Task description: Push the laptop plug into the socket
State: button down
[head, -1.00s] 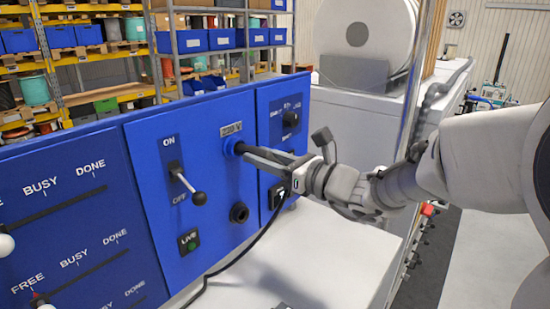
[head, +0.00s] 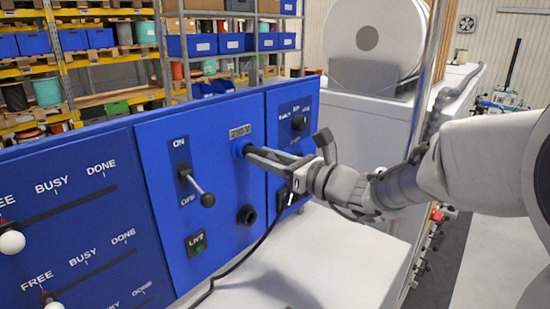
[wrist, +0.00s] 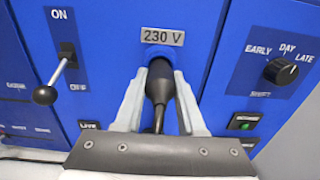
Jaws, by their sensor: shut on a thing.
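The black laptop plug (wrist: 158,88) is between the two fingers of my gripper (wrist: 160,76), which is shut on it. The gripper also shows in the head view (head: 252,154). The plug points at the blue-ringed socket (wrist: 160,52) under the "230 V" label on the blue panel; the socket also shows in the head view (head: 240,148). The plug's front end meets the socket mouth in the wrist view. I cannot tell how deep it sits. Its black cable (head: 245,257) hangs from the gripper down to the white surface.
An ON/OFF lever (head: 196,187) stands out left of the socket. Below are a black round fitting (head: 246,215) and a LIVE lamp (head: 197,243). A rotary shift knob (wrist: 281,71) is to the right. The white surface (head: 335,255) under my arm is mostly clear.

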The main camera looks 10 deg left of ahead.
jog(key=shift+c, duration=2.1)
grip_release()
jog(key=b+v, duration=0.3)
jog(key=v, duration=1.4)
jog(key=s+f+n+g+h, duration=0.65)
jog(key=s+f+n, duration=0.35)
jog(key=s+n, duration=0.3)
jog(key=s+d+f+n+t+h, duration=0.2)
jog(key=s+d+n+t+h, duration=0.1)
jog(key=d+n+h, duration=0.6)
jog(key=shift+d+n, duration=1)
jog(key=shift+d, duration=0.2)
